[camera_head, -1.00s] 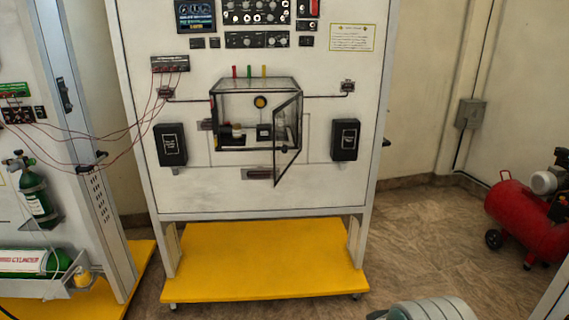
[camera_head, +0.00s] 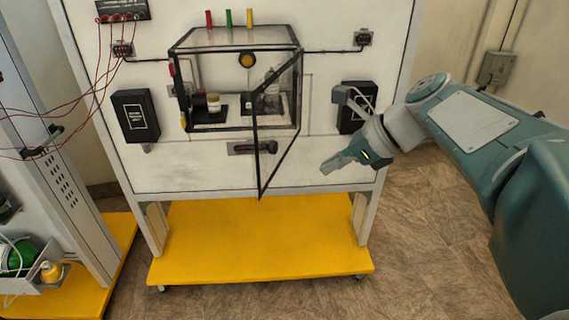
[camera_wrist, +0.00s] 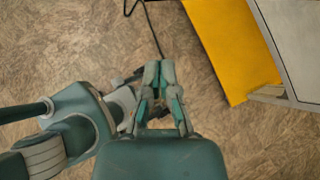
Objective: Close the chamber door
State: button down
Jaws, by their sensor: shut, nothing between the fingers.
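The chamber (camera_head: 180,88) is a clear box with a dark frame, fixed to the white panel in the head view. Its door (camera_head: 277,150) is a clear pane in a black frame. It stands open, swung out toward me. My gripper (camera_head: 328,170) is to the right of the door, at about the height of its lower half, and appears apart from it. The fingers are shut and empty. In the wrist view my gripper (camera_wrist: 159,66) points over the floor, and neither chamber nor door shows there.
Black boxes flank the chamber, one at left (camera_head: 136,116) and one at right (camera_head: 351,119), partly behind my arm. A yellow base (camera_head: 260,240) lies below the panel. Red wires (camera_head: 85,100) hang at left. Open tiled floor (camera_head: 420,240) lies at right.

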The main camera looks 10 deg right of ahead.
aim_at(262, 188)
jog(key=x, duration=0.4)
jog(key=a+r+x, duration=0.1)
jog(key=x, duration=0.7)
jog(key=shift+w+a+r, duration=0.15)
jog(key=shift+a+r, duration=0.1)
jog(key=shift+r, duration=0.05)
jog(key=shift+w+a, duration=0.25)
jog(key=shift+a, duration=0.25)
